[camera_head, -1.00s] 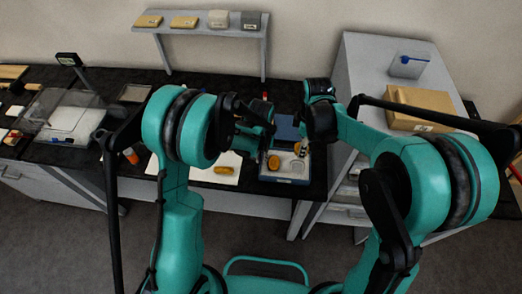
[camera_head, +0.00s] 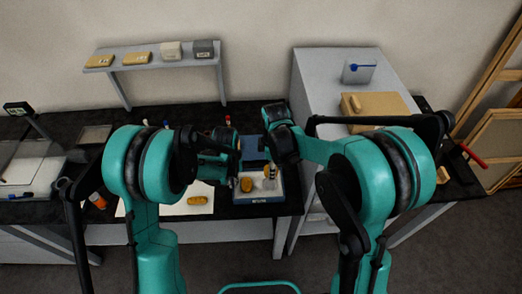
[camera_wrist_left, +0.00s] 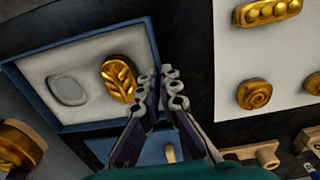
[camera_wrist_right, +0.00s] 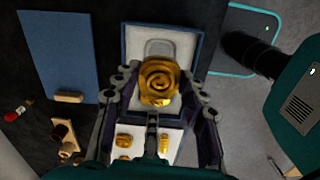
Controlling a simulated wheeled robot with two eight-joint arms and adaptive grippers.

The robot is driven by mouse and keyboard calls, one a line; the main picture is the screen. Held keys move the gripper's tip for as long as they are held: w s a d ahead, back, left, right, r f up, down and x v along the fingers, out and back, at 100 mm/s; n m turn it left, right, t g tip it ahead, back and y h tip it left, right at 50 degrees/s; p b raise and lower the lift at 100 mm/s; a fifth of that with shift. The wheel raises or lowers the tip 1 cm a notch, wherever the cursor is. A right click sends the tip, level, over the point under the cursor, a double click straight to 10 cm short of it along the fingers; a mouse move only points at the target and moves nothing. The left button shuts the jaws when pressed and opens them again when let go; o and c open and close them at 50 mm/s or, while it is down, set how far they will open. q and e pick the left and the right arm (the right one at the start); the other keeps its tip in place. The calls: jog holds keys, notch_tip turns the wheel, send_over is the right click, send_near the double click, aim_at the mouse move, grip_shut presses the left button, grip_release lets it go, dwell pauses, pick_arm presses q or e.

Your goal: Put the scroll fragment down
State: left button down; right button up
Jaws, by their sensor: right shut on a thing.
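A gold scroll fragment with a spiral face (camera_wrist_right: 160,80) is held between the fingers of my right gripper (camera_wrist_right: 160,94). In the right wrist view it is over the blue-rimmed tray (camera_wrist_right: 128,42), just below a pale oval recess. In the head view my right gripper (camera_head: 270,172) is above the tray (camera_head: 259,200). A gold leaf fragment (camera_wrist_left: 120,78) lies in the tray beside the empty recess (camera_wrist_left: 68,90). My left gripper (camera_wrist_left: 165,82) is shut with nothing seen in it, close beside the leaf fragment at the tray's edge. Any gap under the scroll is hard to judge.
A white sheet (camera_head: 170,208) with several gold pieces (camera_head: 198,201) lies left of the tray. A blue panel (camera_wrist_right: 58,50) lies beside the tray. A grey cabinet with a tan box (camera_head: 380,106) stands right. A wall shelf (camera_head: 150,62) is behind.

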aim_at(271, 185)
notch_tip(271, 185, down, 8)
jog(key=shift+f, duration=0.1)
jog(key=shift+f, duration=0.1)
dwell(0.3)
pick_arm(q)
jog(key=shift+s, duration=0.15)
pick_arm(e)
jog(key=shift+s+f, duration=0.15)
jog(key=shift+f, duration=0.1)
jog(key=shift+c, duration=0.2)
pick_arm(q)
jog(key=shift+r, duration=0.1)
pick_arm(e)
jog(key=shift+f, duration=0.25)
jog(key=shift+c, duration=0.9)
jog(key=o, duration=1.2)
jog(key=shift+f, duration=0.1)
